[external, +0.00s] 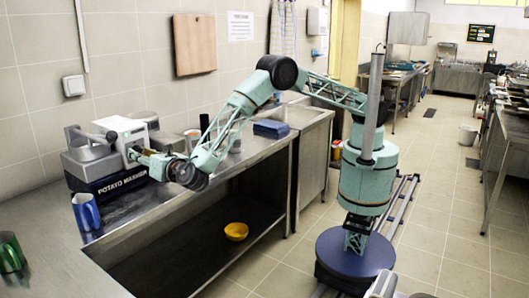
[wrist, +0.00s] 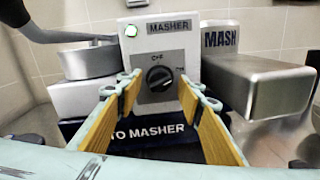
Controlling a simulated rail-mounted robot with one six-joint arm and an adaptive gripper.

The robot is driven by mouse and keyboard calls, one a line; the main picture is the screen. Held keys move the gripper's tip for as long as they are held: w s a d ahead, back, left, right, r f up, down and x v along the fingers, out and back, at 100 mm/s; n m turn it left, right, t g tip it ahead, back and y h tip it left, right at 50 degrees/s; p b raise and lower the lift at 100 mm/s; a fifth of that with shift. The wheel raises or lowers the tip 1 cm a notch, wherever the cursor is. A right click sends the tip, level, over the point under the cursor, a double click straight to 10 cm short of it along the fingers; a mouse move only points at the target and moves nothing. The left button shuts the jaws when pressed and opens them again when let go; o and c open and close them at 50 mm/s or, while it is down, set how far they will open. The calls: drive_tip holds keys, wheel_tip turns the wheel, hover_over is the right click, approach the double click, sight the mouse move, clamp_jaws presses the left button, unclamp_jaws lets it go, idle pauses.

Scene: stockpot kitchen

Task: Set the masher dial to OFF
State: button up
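The masher dial (wrist: 158,82) is a round black knob on the pale front panel of the control box (wrist: 185,42), below the MASHER label. OFF is printed above the dial and a partly covered label is at its right. A pale mark on the knob seems to point to the upper right. My gripper (wrist: 158,90) is open, with its yellow-padded fingers to the left and right of the dial in the wrist view. Contact cannot be told. In the external view, my gripper (external: 139,155) is right at the front of the potato masher (external: 92,182); the dial is hidden there.
A small round light (wrist: 131,31) is on the panel's upper left. A metal pan (wrist: 88,61) and a metal MASH housing (wrist: 262,82) flank the box. A blue mug (external: 86,212) and a green mug (external: 10,253) stand on the counter. A yellow bowl (external: 236,231) is on the lower shelf.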

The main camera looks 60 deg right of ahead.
drive_tip(key=c, duration=0.8)
drive_tip(key=shift+n+p, duration=0.45)
drive_tip(key=shift+n, duration=0.15)
drive_tip(key=shift+c, duration=0.2)
drive_tip(key=n+p, duration=0.3)
drive_tip(key=n, duration=0.2)
drive_tip(key=shift+d+r, duration=0.1)
drive_tip(key=n+p, duration=0.1)
drive_tip(key=n, duration=0.1)
drive_tip(key=n+p, duration=0.1)
drive_tip(key=n, duration=0.1)
drive_tip(key=shift+n+t+y+p, duration=0.3)
drive_tip(key=shift+p, duration=0.05)
drive_tip(key=shift+d+n+p, duration=0.15)
drive_tip(key=shift+n+p, duration=0.55)
drive_tip(key=shift+n, duration=1.2)
